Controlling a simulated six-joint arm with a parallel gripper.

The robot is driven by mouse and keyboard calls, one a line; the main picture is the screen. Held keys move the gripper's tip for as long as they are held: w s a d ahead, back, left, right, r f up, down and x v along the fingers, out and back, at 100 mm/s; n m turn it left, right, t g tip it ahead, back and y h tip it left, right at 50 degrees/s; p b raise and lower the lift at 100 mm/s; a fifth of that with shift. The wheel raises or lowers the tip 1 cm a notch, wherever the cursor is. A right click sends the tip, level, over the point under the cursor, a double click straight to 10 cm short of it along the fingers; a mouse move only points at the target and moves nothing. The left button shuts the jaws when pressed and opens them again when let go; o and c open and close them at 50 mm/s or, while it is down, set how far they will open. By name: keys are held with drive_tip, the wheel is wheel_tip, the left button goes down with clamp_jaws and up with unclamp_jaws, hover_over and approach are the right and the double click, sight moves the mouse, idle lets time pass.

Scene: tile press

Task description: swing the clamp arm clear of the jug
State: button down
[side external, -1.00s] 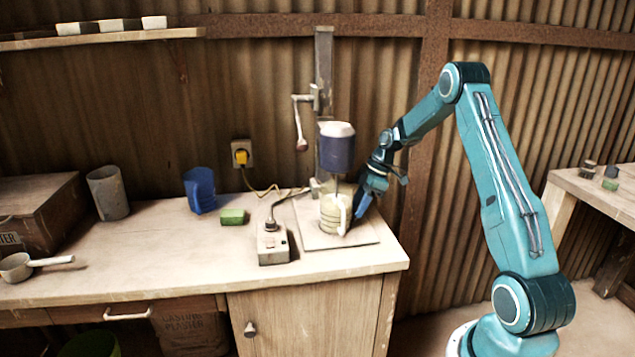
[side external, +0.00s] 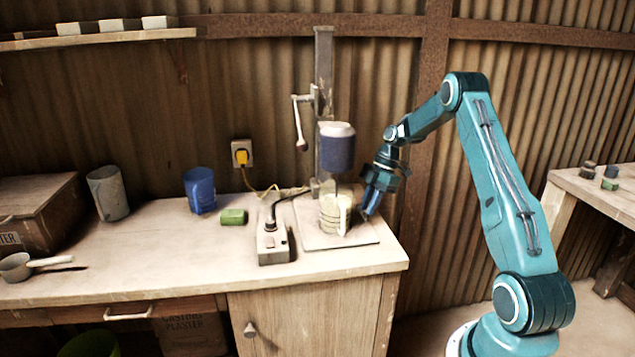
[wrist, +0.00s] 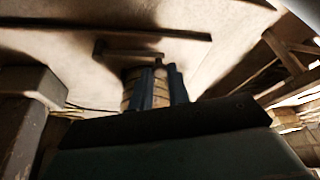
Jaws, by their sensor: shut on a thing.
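The cream banded jug (side external: 329,214) stands on the press base plate (side external: 355,241), under the blue-purple press head (side external: 337,152). A pale upright piece (side external: 345,212) shows at its right side; I cannot tell whether it is the jug's handle or part of the clamp. My gripper (side external: 367,213) is low, just right of the jug. In the wrist view its blue fingers (wrist: 163,88) are shut on a narrow, pale-tipped piece (wrist: 159,72), which looks like the clamp arm, in front of the jug (wrist: 131,88). Most of that piece is hidden by the fingers.
The press column (side external: 324,75) with its lever (side external: 300,125) rises behind. A switch box (side external: 272,240) with a cable stands left of the plate. A green block (side external: 233,217), blue cup (side external: 199,190) and grey cup (side external: 107,193) are farther left.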

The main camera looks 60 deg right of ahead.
idle(0.3)
drive_tip(key=c, duration=1.3)
unclamp_jaws()
drive_tip(key=shift+c, duration=0.2)
drive_tip(key=shift+d+r, duration=0.1)
drive_tip(key=v, duration=1.1)
drive_tip(key=shift+d+r, duration=0.2)
drive_tip(key=shift+r, duration=0.1)
drive_tip(key=shift+r, duration=0.1)
